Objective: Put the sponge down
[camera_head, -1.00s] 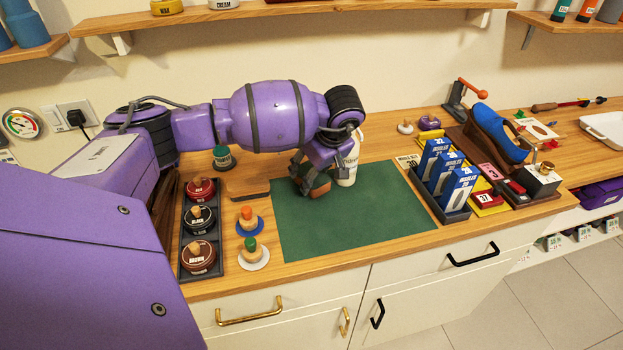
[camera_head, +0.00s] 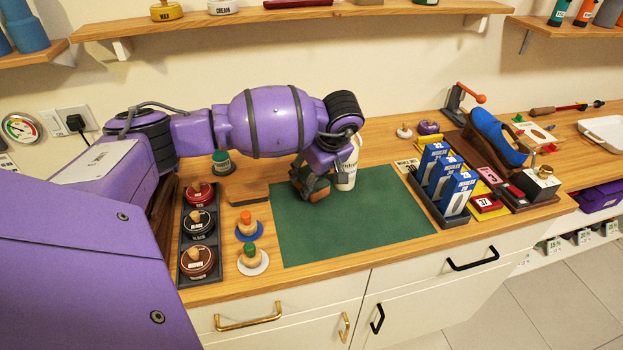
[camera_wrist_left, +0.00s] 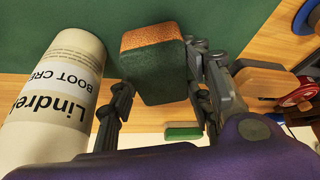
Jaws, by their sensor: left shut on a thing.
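The sponge is a block with an orange-brown side and a dark green side. It shows in the wrist view (camera_wrist_left: 160,68) and, partly hidden by the fingers, in the head view (camera_head: 320,195). My left gripper (camera_head: 314,187) is shut on it, with one finger on each side in the wrist view (camera_wrist_left: 160,95). The sponge is over the back part of the green mat (camera_head: 350,225). I cannot tell whether it touches the mat. My right gripper is not in view.
A white boot cream bottle (camera_head: 346,172) stands close right of the gripper, also in the wrist view (camera_wrist_left: 55,95). A rack of polish tins (camera_head: 198,225) and brushes on discs (camera_head: 249,228) stand left. A box tray (camera_head: 440,208) lies right. The mat's front is clear.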

